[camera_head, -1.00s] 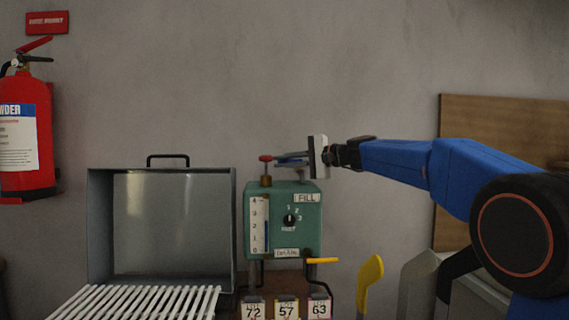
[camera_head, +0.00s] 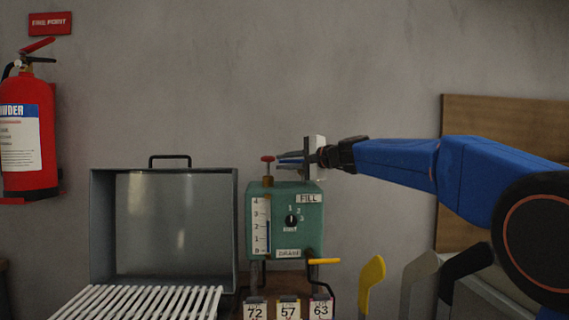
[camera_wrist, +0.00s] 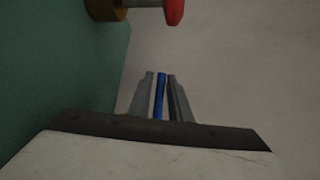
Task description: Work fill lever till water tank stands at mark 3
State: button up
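The green water tank (camera_head: 310,230) stands in the middle of the head view. Its white gauge (camera_head: 257,230) is marked 0 to 4; a thin blue column shows beside the numbers, its top too small to read surely. A red knob (camera_head: 267,158) on a stem rises from a brass base on top, beside the FILL label (camera_head: 308,199); it also shows in the wrist view (camera_wrist: 174,11). My gripper (camera_head: 281,161) is above the tank top, just right of the knob. In the wrist view its grey fingers (camera_wrist: 160,76) are close together with a blue strip between them, apart from the knob.
A dial (camera_head: 291,221) and a yellow-handled lever (camera_head: 323,261) near the DRAIN label are on the tank's front. An open grey metal box (camera_head: 104,230) and a white slatted rack (camera_head: 140,303) are at left. Cards numbered 72, 57 and 63 hang below. A wall is behind.

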jog(key=v, duration=1.7)
jog(key=shift+s, duration=0.2)
jog(key=shift+d+r, duration=0.1)
jog(key=s+d+f+n+g+h, duration=0.2)
jog(key=s+d+f, duration=0.4)
jog(key=s+f, duration=0.7)
jog(key=s+d+f+n+g+h, duration=0.1)
jog(key=s+d+f+n+h, duration=0.3)
jog(key=s+f, duration=1)
jog(key=s+d+f+n+g+h, duration=0.2)
jog(key=s+d+f+h, duration=0.4)
jog(key=s+f, duration=0.8)
notch_tip(320, 180, down, 3)
jog(key=d+n, duration=0.1)
jog(key=d, duration=0.1)
jog(key=shift+d+g+h, duration=0.3)
jog(key=shift+d+h, duration=0.05)
jog(key=shift+h, duration=0.05)
jog(key=shift+s+r, duration=0.1)
jog(key=shift+r, duration=0.15)
